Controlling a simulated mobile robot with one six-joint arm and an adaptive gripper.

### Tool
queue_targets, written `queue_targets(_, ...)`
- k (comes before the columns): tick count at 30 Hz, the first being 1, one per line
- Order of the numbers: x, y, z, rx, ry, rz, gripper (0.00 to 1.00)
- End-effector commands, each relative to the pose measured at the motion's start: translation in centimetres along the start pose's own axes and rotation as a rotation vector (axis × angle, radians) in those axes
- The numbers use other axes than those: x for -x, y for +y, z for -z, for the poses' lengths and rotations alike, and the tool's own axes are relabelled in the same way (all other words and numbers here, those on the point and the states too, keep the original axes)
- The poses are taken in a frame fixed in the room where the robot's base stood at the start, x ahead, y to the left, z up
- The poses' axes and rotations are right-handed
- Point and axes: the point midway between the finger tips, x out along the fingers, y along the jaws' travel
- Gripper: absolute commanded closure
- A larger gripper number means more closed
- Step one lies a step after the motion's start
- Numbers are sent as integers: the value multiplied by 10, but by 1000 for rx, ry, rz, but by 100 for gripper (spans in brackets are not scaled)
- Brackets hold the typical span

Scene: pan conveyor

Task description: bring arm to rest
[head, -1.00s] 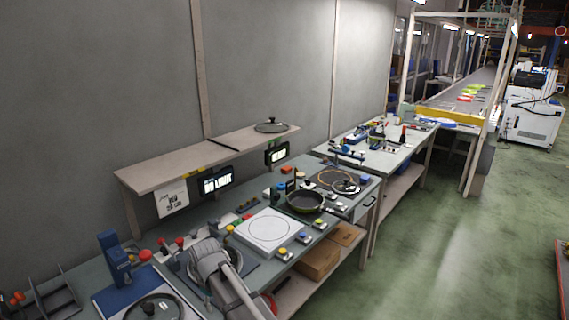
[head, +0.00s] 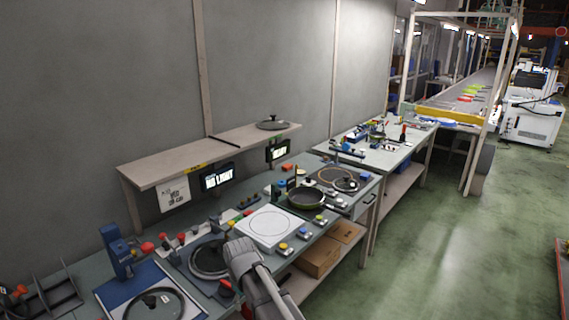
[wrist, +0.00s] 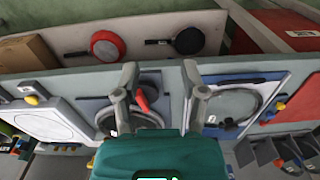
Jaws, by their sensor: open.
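My gripper (wrist: 160,78) is open in the wrist view, with nothing between its two grey fingers. It is above the front edge of the workbench, near a dark round piece (wrist: 140,116) on the bench. My grey arm (head: 258,278) shows at the lower middle of the head view, just right of that round piece (head: 209,258). The fingers cannot be made out in the head view.
A white square plate (head: 269,229) and a dark pan (head: 306,198) are on the bench. Under the bench, the wrist view shows a red pan (wrist: 107,47) and a black pan (wrist: 188,41). The green floor is clear.

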Motion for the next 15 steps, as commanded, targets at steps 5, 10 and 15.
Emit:
queue_targets(5,-14,36,-44,-139,0,0,46)
queue_targets(10,-25,69,-88,-285,0,0,46)
queue_targets(15,-36,96,-134,-432,0,0,46)
